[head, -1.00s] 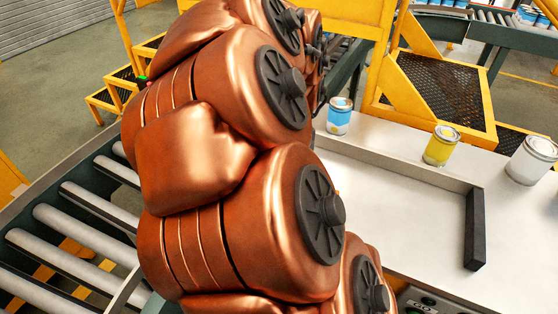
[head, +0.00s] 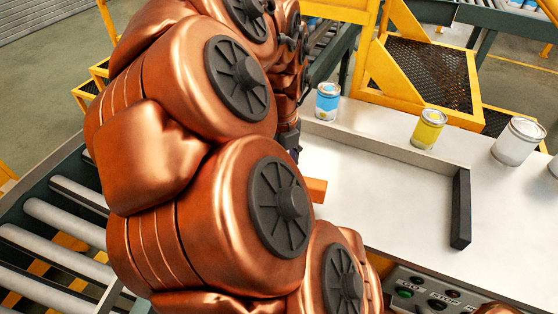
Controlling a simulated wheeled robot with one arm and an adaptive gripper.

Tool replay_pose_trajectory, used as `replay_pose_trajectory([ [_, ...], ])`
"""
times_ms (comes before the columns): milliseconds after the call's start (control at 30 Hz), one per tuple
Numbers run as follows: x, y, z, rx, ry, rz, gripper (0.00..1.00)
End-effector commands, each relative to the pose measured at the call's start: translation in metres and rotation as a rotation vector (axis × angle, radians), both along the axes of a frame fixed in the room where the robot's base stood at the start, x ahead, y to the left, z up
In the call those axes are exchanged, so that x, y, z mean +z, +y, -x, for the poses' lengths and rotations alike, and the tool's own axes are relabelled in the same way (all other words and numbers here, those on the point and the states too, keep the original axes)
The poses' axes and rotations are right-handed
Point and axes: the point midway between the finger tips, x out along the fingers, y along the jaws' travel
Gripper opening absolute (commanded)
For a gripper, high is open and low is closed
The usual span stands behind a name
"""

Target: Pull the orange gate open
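A small part of an orange bar, which looks like the orange gate (head: 316,190), shows on the white table just right of my copper arm. The rest of it is hidden behind the arm. The dark base of my gripper (head: 290,141) shows at the lower end of the far arm link, a little above and left of the orange part in the picture. Its fingers are hidden behind my arm, so I cannot see whether they touch the gate or are open or shut.
The white table (head: 370,190) has a low grey rail and a black end bar (head: 461,209). A blue can (head: 327,101), a yellow can (head: 428,128) and a white can (head: 518,141) stand behind the rail. A roller conveyor (head: 60,225) is at left, a button panel (head: 425,292) at front.

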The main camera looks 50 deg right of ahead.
Motion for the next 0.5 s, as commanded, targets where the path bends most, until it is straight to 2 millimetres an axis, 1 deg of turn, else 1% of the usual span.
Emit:
replay_pose_trajectory([
  [267, 0.001, 0.000, 0.000, 0.000, 0.000, -0.001, 0.65],
  [367, 0.007, 0.000, 0.000, 0.000, 0.000, -0.001, 0.65],
  [500, 0.024, -0.001, 0.000, -0.001, -0.002, 0.003, 0.65],
])
